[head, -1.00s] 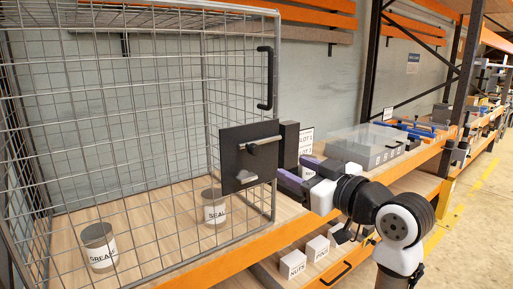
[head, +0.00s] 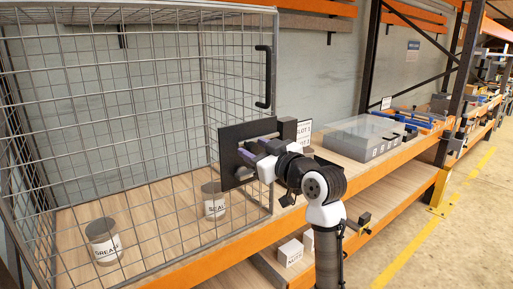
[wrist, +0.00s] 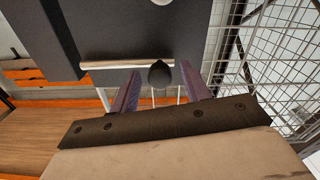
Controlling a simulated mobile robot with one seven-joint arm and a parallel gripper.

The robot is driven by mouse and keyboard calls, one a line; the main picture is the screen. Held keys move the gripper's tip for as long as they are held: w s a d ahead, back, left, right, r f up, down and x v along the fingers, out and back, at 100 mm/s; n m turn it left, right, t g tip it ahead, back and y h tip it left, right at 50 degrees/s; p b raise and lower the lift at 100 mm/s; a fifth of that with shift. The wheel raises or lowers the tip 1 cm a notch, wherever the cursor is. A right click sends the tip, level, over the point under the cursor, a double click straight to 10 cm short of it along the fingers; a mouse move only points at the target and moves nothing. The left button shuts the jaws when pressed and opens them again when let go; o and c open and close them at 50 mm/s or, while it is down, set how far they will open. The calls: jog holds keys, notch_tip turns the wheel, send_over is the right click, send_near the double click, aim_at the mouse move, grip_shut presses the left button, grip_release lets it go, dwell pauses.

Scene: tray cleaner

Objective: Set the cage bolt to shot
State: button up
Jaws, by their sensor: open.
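The wire cage (head: 130,150) stands on the shelf, and a dark bolt plate (head: 230,135) sits at its front right edge. My gripper (head: 248,160) is in front of the plate and hides much of the bolt. In the wrist view, a pale metal bolt rod (wrist: 110,65) runs across the dark plate (wrist: 120,35). A dark rounded knob (wrist: 160,73) points towards the camera. My gripper's purple fingers (wrist: 160,88) are open, one on each side of the knob, with gaps visible. I cannot tell whether the bolt is shot or drawn.
Tins marked grease (head: 104,240) and apparently seal (head: 214,201) stand inside the cage. A black handle (head: 265,77) is above the bolt plate. A clear-lidded case (head: 362,138) lies to the right on the shelf, with white boxes (head: 290,251) below. The aisle floor at right is clear.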

grip_shut()
jog(key=shift+w+d+b, duration=0.2)
jog(key=shift+w+d, duration=0.7)
jog(key=shift+d, duration=0.3)
jog(key=shift+w+d+b, duration=0.2)
jog(key=shift+w+d, duration=0.65)
jog(key=shift+d, duration=0.3)
grip_release()
jog(key=shift+d, duration=0.2)
jog(key=shift+a, duration=0.1)
jog(key=b+v, duration=0.3)
jog(key=v, duration=1)
jog(key=shift+s+d+b, duration=0.25)
jog(key=shift+s+b, duration=0.1)
jog(key=shift+b, duration=0.05)
